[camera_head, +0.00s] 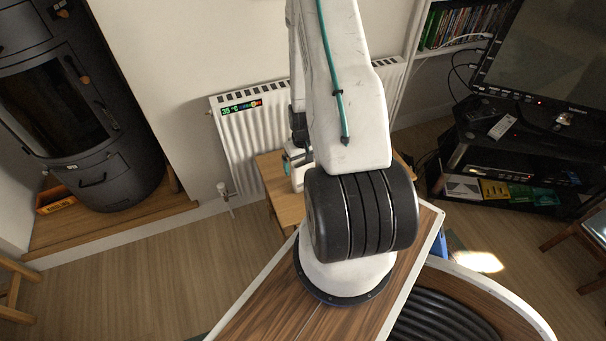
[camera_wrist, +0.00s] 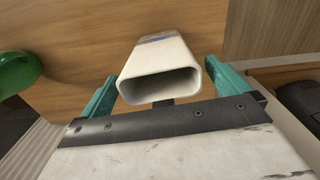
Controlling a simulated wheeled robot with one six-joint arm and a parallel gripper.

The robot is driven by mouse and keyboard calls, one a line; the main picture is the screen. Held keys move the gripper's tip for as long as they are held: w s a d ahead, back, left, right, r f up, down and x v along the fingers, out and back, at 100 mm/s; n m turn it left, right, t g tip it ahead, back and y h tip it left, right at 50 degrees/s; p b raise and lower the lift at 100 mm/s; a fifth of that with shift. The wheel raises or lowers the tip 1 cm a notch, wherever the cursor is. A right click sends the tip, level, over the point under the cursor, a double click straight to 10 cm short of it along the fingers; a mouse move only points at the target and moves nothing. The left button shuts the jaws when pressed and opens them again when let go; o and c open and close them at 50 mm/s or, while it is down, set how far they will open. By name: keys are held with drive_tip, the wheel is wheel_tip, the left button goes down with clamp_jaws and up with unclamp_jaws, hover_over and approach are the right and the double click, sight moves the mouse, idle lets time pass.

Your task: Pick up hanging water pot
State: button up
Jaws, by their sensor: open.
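A white hollow pot (camera_wrist: 160,68) with a rounded, four-sided mouth shows in the wrist view, against a wooden surface. I take it to be the hanging water pot. My gripper (camera_wrist: 161,72) is open, with one teal finger on each side of the pot. I see small gaps beside it and cannot tell whether either finger touches it. The pot's far end is partly out of sight. In the head view my arm hides most of the gripper, and I cannot make out the pot there for sure.
A small wooden table (camera_head: 270,168) stands before a white radiator (camera_head: 243,150). A green rounded object (camera_wrist: 15,72) lies left of the pot. A black stove (camera_head: 85,120) is at left, a TV stand (camera_head: 500,160) at right.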

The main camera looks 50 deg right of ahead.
drive_tip(key=c, duration=1)
